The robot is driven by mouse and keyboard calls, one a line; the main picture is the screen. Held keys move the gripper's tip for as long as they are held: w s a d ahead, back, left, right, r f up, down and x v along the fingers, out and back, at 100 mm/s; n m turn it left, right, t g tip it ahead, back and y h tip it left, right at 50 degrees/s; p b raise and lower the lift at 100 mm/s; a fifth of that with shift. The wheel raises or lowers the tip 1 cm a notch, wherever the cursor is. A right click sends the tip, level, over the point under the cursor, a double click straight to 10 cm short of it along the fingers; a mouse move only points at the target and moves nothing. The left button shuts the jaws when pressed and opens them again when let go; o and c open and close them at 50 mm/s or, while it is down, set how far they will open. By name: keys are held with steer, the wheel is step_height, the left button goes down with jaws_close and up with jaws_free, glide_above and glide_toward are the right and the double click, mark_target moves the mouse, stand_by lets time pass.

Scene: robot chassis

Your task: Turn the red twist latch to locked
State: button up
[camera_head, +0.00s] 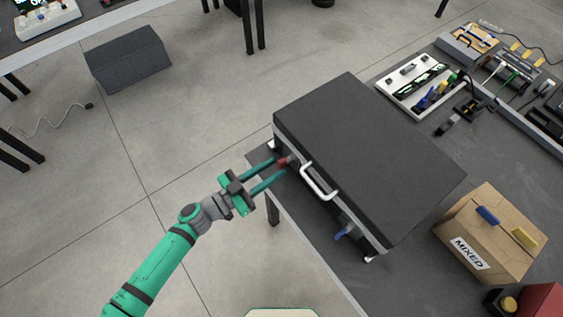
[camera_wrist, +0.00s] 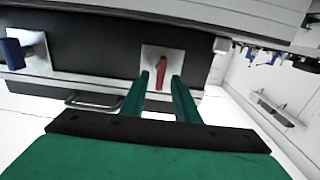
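The red twist latch (camera_head: 283,161) is on the front of a closed black case (camera_head: 365,150), left of its white handle (camera_head: 319,182). In the wrist view the red latch (camera_wrist: 162,73) sits on a pale square plate, its lever roughly upright and slightly tilted. My gripper (camera_head: 279,167) reaches the case front from the left. Its two green fingers are apart, and in the wrist view the gripper (camera_wrist: 161,80) has one fingertip on each side of the lever. A gap seems to show on both sides; contact is unclear.
A blue latch (camera_head: 343,232) is on the same case front, right of the handle. The case stands on a dark table (camera_head: 318,265). A cardboard box (camera_head: 490,235) marked MIXED and a white tool tray (camera_head: 412,85) are to the right. Open floor lies left.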

mark_target(281, 163)
steer(key=shift+x, duration=1.9)
steer(key=shift+w, duration=0.1)
jaws_close()
steer(key=shift+a, duration=0.1)
